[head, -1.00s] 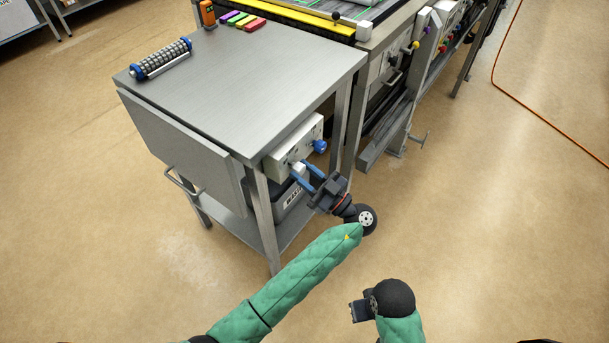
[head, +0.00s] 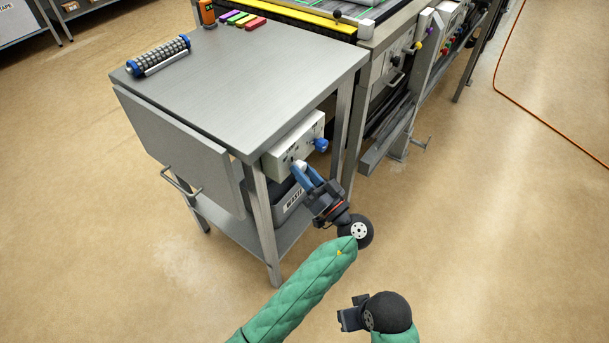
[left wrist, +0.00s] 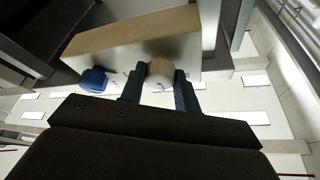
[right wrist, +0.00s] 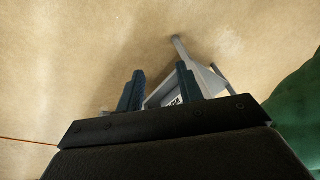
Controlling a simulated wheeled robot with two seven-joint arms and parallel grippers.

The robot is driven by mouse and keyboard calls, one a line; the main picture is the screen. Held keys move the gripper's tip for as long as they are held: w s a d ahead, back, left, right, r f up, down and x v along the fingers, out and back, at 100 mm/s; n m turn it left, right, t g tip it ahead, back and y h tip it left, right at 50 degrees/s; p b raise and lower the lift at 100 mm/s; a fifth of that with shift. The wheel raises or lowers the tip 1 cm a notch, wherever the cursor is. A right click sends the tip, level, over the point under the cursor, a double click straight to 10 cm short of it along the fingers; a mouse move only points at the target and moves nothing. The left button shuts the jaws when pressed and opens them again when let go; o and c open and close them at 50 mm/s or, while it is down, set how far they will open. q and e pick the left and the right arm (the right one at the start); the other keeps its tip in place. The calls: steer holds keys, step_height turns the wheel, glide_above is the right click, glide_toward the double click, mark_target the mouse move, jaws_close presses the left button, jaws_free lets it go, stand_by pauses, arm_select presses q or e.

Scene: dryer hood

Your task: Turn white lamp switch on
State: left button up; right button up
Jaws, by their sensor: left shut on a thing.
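The white lamp switch is a round knob (left wrist: 160,72) on the front of a pale control box (head: 283,160) under the table's edge. My left gripper (head: 305,175) is shut on this white knob, with one blue finger on each side of it in the left wrist view. In the head view the fingers largely hide the knob. A blue knob (head: 321,145) sits on the same box, apart from the gripper, and also shows in the left wrist view (left wrist: 93,78). My right gripper (right wrist: 160,88) is open and empty, low over the floor and away from the box.
The box hangs from a steel table (head: 240,70) with a folded side flap (head: 180,150). A grey bin (head: 288,203) stands on the shelf below. A long machine (head: 400,75) adjoins at the right. The floor in front is clear.

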arm_select(q)
steer(key=m+h, duration=0.2)
steer(key=m, duration=0.1)
steer(key=shift+s+m+t, duration=0.1)
steer(key=shift+m+t, duration=0.3)
steer(key=shift+r+m+h+p, duration=0.2)
steer(key=shift+m+h+p, duration=0.2)
steer(key=shift+m, duration=0.7)
steer(key=m+h+p, duration=0.1)
steer(key=m, duration=0.1)
steer(key=m+h+p, duration=0.1)
steer(key=m+p, duration=0.1)
steer(key=m, duration=0.1)
steer(key=shift+r+g, duration=0.1)
steer(key=shift+g, duration=0.2)
steer(key=shift+m, duration=0.3)
arm_select(e)
steer(key=shift+m+g+h, duration=0.3)
steer(key=shift+g+h, duration=0.3)
steer(key=shift+s+d+r, duration=0.2)
steer(key=shift+d+r, duration=0.35)
steer(key=shift+d, duration=0.1)
steer(key=shift+s+d+r, duration=0.25)
steer(key=shift+d+r, duration=0.25)
steer(key=shift+d, duration=0.15)
steer(key=shift+s+d+r, duration=0.2)
steer(key=shift+d+r, duration=0.35)
steer(key=shift+d, duration=0.1)
